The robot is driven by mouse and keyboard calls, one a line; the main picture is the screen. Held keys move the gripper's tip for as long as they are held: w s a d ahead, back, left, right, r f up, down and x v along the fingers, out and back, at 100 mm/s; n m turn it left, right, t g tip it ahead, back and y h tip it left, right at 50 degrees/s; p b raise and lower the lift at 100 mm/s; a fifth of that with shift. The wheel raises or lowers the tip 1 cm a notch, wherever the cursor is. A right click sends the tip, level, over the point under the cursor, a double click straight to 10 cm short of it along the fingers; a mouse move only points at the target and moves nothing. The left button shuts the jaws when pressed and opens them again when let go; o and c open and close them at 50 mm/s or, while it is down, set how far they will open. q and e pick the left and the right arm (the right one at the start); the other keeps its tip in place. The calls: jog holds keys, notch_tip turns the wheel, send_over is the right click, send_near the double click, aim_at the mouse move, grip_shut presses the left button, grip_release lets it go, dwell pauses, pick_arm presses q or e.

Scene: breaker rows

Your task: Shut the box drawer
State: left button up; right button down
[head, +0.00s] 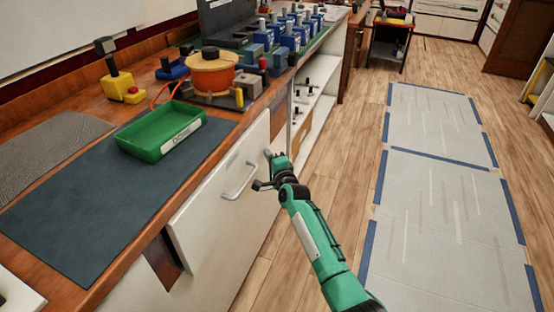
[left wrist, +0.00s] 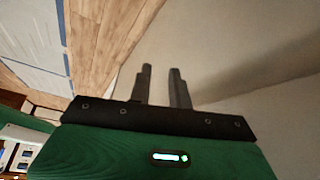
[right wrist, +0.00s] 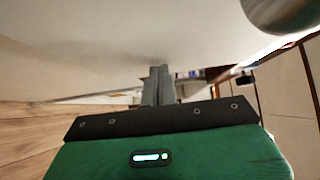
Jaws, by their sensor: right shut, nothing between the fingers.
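The white drawer front (head: 222,195), with a pale bar handle (head: 239,182), stands out from the bench under the worktop. A dark gap shows by its near lower end, so it looks partly open. My right gripper (head: 268,154) is shut and empty by the far end of the drawer front, beyond the handle. I cannot tell whether it touches. In the right wrist view its fingers (right wrist: 158,84) are together beside a pale surface. My left gripper (left wrist: 160,85) is open and empty in the left wrist view, near a plain pale surface; the head view does not show it.
A green tray (head: 160,140) lies on a dark mat (head: 70,205) on the wooden worktop. An orange pot (head: 211,72) and several blue blocks stand farther back. Open white shelves (head: 312,105) lie past the drawer. The wooden floor to the right is clear, with taped pale mats (head: 450,215).

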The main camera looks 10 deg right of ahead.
jog(key=shift+w+a, duration=0.6)
jog(key=shift+a, duration=0.3)
pick_arm(q)
jog(key=shift+w+d+f, duration=0.2)
jog(key=shift+w+f, duration=0.05)
jog(key=shift+f, duration=0.05)
pick_arm(e)
jog(key=shift+r, duration=0.1)
pick_arm(q)
jog(key=shift+r, duration=0.15)
pick_arm(e)
jog(key=shift+a+r, duration=0.15)
jog(key=shift+a, duration=0.05)
pick_arm(q)
jog(key=shift+d, duration=0.1)
